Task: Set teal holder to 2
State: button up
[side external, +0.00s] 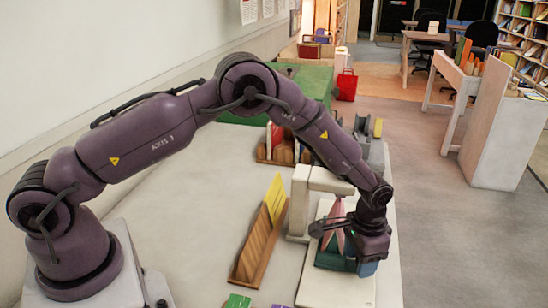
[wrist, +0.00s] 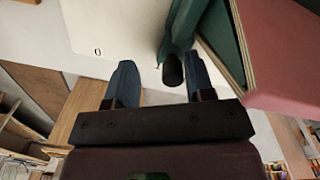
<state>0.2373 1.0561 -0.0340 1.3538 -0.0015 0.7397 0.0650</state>
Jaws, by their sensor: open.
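The teal holder (side external: 330,259) stands on a white board (side external: 340,290) near the table's right edge, with a pink book (side external: 336,212) in it. In the wrist view the holder (wrist: 226,45) and pink book (wrist: 285,45) are at upper right. A black knob (wrist: 172,70) sits by the holder's teal part. The white board (wrist: 115,25) bears a "0" mark; no 2 is readable. My gripper (wrist: 160,72) is open, its blue fingers on either side of the knob in the picture. I cannot tell whether they touch it. In the side view my gripper (side external: 352,260) is low beside the holder.
A white arch (side external: 302,190) stands just behind the holder. A wooden rack (side external: 250,260) with a yellow card (side external: 275,197) lies to the left. Another rack of books (side external: 283,150) and a grey device (side external: 371,140) are further back. Bare tabletop (side external: 180,220) lies at left.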

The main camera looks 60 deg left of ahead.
notch_tip(320, 180, up, 13)
jog(key=s+a+r+n, duration=0.1)
jog(key=s+a+r, duration=0.3)
jog(key=s+r, duration=0.2)
jog(key=s+a+r+n+t, duration=0.1)
jog(key=s+a+r, duration=0.4)
jog(key=s, duration=0.5)
jog(key=shift+s+r+t, duration=0.3)
jog(key=shift+s+r, duration=0.05)
jog(key=shift+r, duration=0.25)
